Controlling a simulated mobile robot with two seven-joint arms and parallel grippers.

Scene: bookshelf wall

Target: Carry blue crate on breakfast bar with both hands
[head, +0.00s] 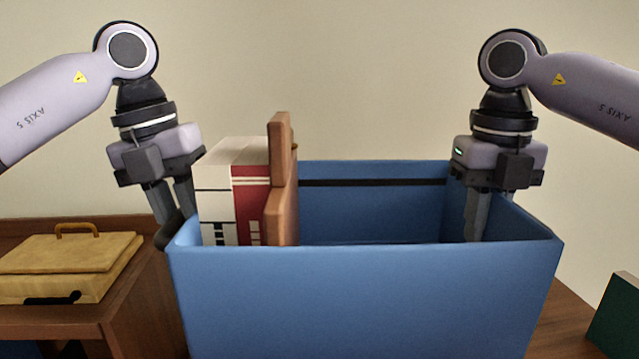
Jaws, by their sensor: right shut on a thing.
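A large open blue crate (360,300) fills the middle of the head view. Books with white and red spines (235,200) and a brown wooden piece (280,190) stand inside at its left end. My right gripper (482,222) is shut on the crate's right wall, with a finger showing inside; the wall hides the rest of the grip. My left gripper (174,215) points down at the crate's left wall. Its two fingers show close together there, but whether they clamp the rim is unclear.
A yellow case with a handle (70,255) lies on a brown wooden surface (150,290) at the left. A dark green object (618,315) is at the lower right edge, near more wood. A plain beige wall is behind.

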